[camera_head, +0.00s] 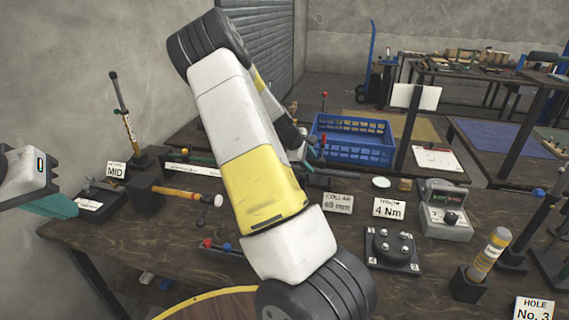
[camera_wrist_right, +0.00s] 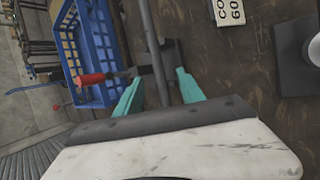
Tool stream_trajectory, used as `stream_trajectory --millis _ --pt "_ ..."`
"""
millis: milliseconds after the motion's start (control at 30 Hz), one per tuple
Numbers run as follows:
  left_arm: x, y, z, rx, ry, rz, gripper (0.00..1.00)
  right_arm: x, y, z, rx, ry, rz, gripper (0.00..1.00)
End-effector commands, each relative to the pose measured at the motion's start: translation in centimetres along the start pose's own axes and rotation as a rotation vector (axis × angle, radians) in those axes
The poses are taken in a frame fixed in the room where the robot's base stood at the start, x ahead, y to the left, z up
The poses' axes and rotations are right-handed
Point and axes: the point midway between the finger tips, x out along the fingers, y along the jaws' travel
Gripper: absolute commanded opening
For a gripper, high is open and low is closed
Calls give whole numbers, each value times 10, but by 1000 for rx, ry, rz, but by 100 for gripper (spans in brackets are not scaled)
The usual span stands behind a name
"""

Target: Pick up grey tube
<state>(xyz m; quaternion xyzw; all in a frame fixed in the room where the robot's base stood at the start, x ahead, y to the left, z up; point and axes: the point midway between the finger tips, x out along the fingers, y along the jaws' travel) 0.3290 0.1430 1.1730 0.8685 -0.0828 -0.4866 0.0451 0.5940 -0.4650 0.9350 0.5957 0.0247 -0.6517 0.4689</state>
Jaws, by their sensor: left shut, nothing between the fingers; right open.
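A long grey tube (camera_wrist_right: 153,48) shows in the right wrist view. It runs from the top edge down between the fingers of my right gripper (camera_wrist_right: 157,84). The gripper is open, with one teal finger on each side of it; contact cannot be told. In the head view my right gripper (camera_head: 311,158) is mostly hidden behind my own right arm, near the blue crate, and I cannot make out the tube there. My left gripper (camera_head: 62,206) is shut and empty at the left edge of the bench.
A blue crate (camera_head: 352,150) stands behind my right gripper. The bench (camera_head: 185,235) also carries a hammer (camera_head: 178,193), a collar sign (camera_head: 338,203), a torque sign (camera_head: 389,208) and a grey device (camera_head: 445,215).

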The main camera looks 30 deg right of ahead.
Motion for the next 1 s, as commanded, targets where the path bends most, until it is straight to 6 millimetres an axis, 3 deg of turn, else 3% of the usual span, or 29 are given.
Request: stream_trajectory --millis 500,800,833,1000 --pt "0 0 0 0 0 0 0 67 4 0 4 0 -4 46" --pt "0 0 0 0 0 0 0 73 4 -2 3 2 -3 46" --pt "0 0 0 0 0 0 0 73 4 -2 3 2 -3 44" --pt "0 0 0 0 0 0 0 72 4 -1 3 2 -3 11"
